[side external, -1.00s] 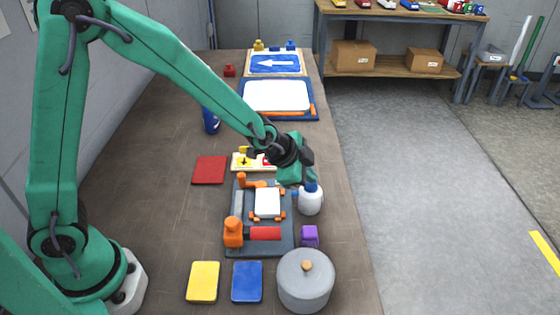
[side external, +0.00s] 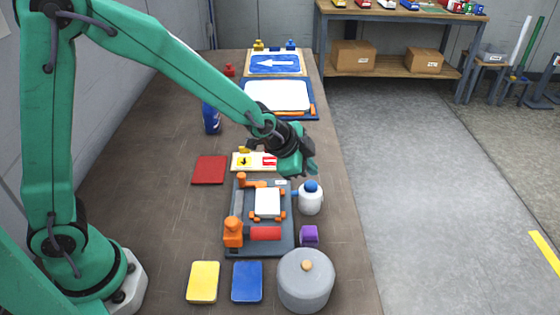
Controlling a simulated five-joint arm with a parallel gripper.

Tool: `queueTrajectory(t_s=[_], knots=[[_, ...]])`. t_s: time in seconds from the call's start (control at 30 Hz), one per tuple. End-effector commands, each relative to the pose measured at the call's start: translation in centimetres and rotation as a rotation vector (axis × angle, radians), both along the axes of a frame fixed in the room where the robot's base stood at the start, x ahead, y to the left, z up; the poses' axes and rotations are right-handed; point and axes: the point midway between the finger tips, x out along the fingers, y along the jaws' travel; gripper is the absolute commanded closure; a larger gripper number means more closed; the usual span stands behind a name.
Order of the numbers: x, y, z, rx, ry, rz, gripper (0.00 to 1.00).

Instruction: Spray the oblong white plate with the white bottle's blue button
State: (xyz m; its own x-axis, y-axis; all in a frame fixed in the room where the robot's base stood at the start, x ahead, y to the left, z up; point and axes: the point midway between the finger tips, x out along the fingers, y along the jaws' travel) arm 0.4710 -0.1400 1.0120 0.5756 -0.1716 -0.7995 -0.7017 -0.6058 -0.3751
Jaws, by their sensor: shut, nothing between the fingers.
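The white bottle (side external: 310,203) stands upright near the right edge of the bench. Its round blue button (side external: 311,187) is on top, and a small blue nozzle points left. An oblong white plate (side external: 267,202) lies left of the bottle, held between orange clamps on a dark grey fixture (side external: 278,243). A larger white board (side external: 277,96) lies farther back in a blue frame. My gripper (side external: 304,171) is shut and empty, above and just behind the bottle, apart from the button.
A grey lidded pot (side external: 305,282) and purple block (side external: 309,235) stand in front of the bottle. Yellow (side external: 203,282) and blue (side external: 247,282) pads lie at the front, a red pad (side external: 209,169) farther back. The fixture carries a red-handled orange clamp (side external: 264,233).

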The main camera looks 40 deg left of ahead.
Motion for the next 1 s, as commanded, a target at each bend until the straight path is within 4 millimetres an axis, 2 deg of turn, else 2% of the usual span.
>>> queueTrajectory(t_s=[0.6, 1.0], knots=[[0.0, 0.0, 4.4, -0.001, -0.002, 0.0, 1.0], [0.0, 0.0, 4.8, 0.0, 0.0, 0.0, 1.0]])
